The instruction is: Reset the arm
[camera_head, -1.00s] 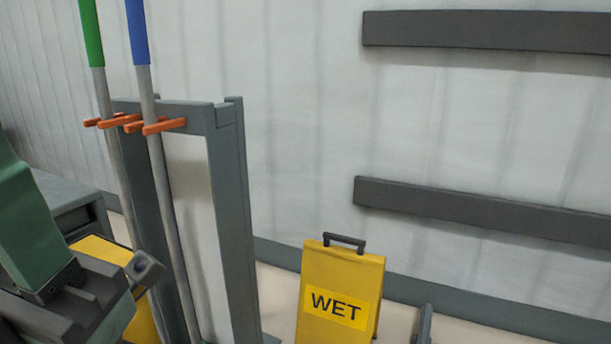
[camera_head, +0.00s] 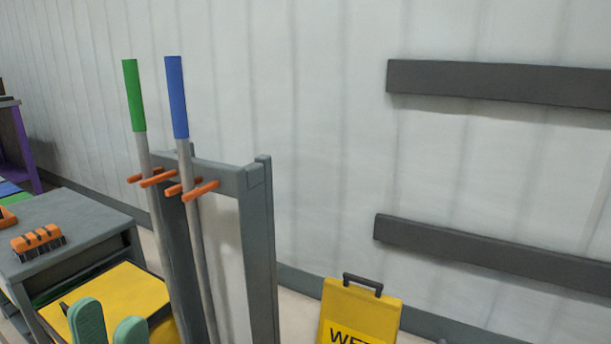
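My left gripper (camera_head: 108,326) shows at the bottom left as two rounded green fingertips. They stand apart with a gap between them, and nothing shows held in the gap. The fingertips are in front of a yellow surface (camera_head: 115,288) beside the grey bench. The rest of the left arm is cut off by the bottom edge. My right gripper is not in view.
A grey rack (camera_head: 258,230) holds a green-handled pole (camera_head: 133,95) and a blue-handled pole (camera_head: 177,95) on orange hooks. A yellow WET sign (camera_head: 358,312) stands right of it. An orange brush (camera_head: 38,241) lies on the grey bench (camera_head: 85,225).

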